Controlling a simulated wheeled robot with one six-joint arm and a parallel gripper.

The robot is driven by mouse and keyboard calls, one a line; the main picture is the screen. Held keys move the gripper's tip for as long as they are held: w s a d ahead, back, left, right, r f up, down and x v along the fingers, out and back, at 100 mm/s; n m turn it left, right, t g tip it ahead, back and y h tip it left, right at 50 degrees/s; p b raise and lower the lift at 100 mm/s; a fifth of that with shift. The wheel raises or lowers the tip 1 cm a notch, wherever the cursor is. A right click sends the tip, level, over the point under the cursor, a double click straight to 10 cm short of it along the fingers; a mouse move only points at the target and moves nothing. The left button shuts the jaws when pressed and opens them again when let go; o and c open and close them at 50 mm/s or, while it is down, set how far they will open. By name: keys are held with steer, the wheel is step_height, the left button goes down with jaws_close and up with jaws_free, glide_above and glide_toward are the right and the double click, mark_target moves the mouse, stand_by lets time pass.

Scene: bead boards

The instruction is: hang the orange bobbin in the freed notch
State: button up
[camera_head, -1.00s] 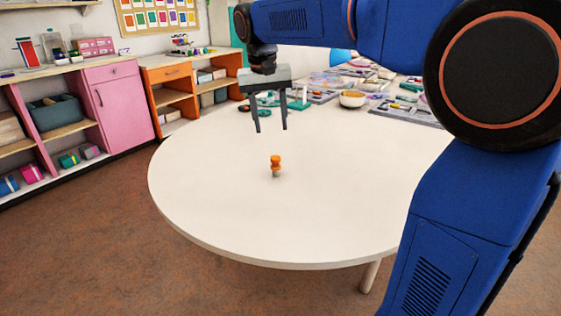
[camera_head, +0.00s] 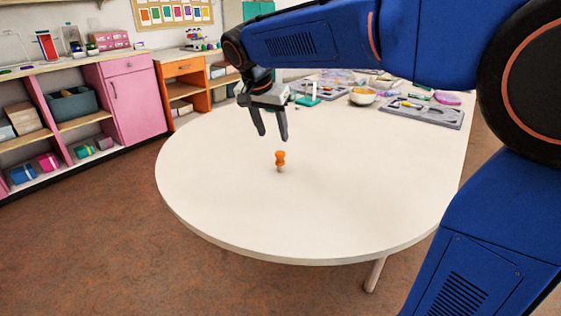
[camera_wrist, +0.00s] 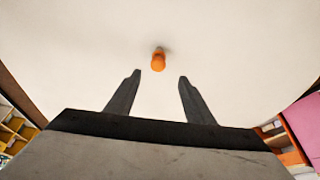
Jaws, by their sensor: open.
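The orange bobbin (camera_head: 280,157) stands upright on the bare white round table (camera_head: 230,205), with a paler part at its foot. In the wrist view the bobbin (camera_wrist: 158,60) shows from above, just beyond the fingertips and roughly centred between them. My gripper (camera_head: 273,138) is open and empty, above the table and a little left of the bobbin, not touching it. Its two dark fingers (camera_wrist: 160,75) are spread apart in the wrist view. I cannot make out a notch in these frames.
Grey trays (camera_head: 425,112), a white bowl (camera_head: 363,97) and a green stand (camera_head: 307,97) sit at the table's far side. The table around the bobbin is clear. Pink shelves (camera_head: 135,100) and an orange cabinet (camera_head: 183,85) stand beyond the left.

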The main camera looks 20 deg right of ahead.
mark_target(280, 153)
steer(key=x, duration=0.5)
steer(key=shift+f, duration=0.25)
steer(key=shift+x, duration=2.7)
steer(key=shift+s+d, duration=0.1)
steer(key=shift+d, duration=0.1)
jaws_close()
step_height(280, 153, up, 10)
steer(key=shift+r, duration=0.1)
